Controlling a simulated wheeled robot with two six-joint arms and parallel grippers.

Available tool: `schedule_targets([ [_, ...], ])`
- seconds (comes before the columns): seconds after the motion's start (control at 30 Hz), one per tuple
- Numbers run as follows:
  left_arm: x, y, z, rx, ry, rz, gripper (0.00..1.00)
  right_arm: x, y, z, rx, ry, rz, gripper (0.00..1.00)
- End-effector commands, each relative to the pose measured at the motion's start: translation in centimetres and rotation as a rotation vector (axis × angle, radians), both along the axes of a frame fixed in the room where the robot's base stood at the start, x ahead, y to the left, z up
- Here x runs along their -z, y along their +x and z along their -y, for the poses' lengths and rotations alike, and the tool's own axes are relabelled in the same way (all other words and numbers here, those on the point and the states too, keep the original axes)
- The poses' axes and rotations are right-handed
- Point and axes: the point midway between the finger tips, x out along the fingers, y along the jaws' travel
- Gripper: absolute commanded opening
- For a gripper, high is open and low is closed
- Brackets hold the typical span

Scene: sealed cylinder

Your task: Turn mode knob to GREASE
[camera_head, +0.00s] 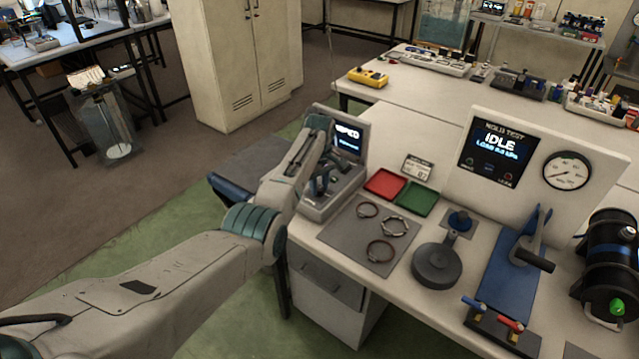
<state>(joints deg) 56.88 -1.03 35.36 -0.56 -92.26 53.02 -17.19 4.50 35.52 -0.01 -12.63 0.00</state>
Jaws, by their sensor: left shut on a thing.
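A grey tabletop device (338,198) with a small lit screen (349,137) stands at the left end of the workbench. My left arm reaches in from the lower left. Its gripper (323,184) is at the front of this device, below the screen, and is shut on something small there. The gripper and wrist cover what is held, so I cannot see the mode knob or its pointer. The writing on the screen is partly covered and too small to read fully. My right gripper is not in view.
Right of the device lie a red tray (385,184), a green tray (417,199) and several rings on a grey mat (345,228). Further right are a round dark weight (436,265), a test panel reading IDLE (497,146), a lever press (533,250) and a black cylinder (610,255).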

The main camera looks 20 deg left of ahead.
Motion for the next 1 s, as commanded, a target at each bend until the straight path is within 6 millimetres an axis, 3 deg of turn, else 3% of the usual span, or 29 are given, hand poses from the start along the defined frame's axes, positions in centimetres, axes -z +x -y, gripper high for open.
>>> schedule_targets([
  [0.4,-0.4,0.0,0.0,0.363,0.0,0.0,0.04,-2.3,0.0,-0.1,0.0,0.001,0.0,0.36],
  [1.0,-0.3,0.1,0.0,0.933,0.0,0.002,0.04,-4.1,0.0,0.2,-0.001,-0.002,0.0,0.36],
])
